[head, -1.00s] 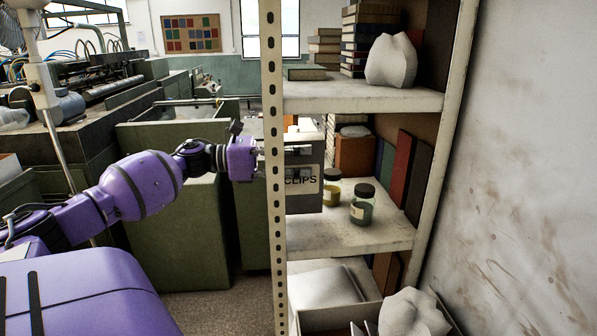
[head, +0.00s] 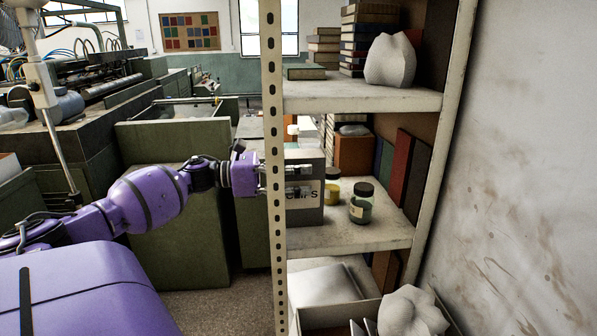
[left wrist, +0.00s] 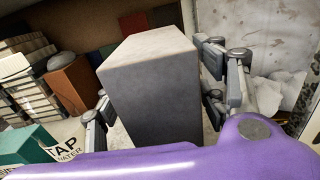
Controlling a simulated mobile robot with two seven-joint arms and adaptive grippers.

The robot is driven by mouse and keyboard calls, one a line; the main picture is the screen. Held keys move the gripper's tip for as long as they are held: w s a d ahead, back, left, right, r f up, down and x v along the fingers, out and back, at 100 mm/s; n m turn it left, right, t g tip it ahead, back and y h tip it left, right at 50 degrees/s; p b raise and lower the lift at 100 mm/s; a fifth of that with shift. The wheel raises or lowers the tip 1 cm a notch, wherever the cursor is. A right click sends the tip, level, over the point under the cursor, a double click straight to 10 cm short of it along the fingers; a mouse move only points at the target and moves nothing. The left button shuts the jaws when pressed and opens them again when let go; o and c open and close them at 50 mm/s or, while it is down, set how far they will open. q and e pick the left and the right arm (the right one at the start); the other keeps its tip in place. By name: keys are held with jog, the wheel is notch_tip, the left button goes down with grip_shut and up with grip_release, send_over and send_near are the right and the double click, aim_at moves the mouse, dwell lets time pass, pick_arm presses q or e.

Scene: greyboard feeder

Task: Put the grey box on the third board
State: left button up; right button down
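The grey box (head: 308,214) with a lettered label is in the bay of the middle visible board (head: 350,237), at its left end behind the upright. It is upright and low over the board; I cannot tell whether its base touches. My left gripper (head: 292,191) reaches in from the left past the upright, its fingers across the label. In the left wrist view the grey box (left wrist: 150,95) stands between the finger pads of my left gripper (left wrist: 155,112), which appear closed on its two sides. My right gripper is out of view.
A yellow jar (head: 331,190) and a green jar (head: 361,207) with dark lids stand right of the box. A brown box (head: 354,152) and upright books (head: 413,170) are behind. The perforated upright (head: 272,150) is close to my left wrist. The board's front right is bare.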

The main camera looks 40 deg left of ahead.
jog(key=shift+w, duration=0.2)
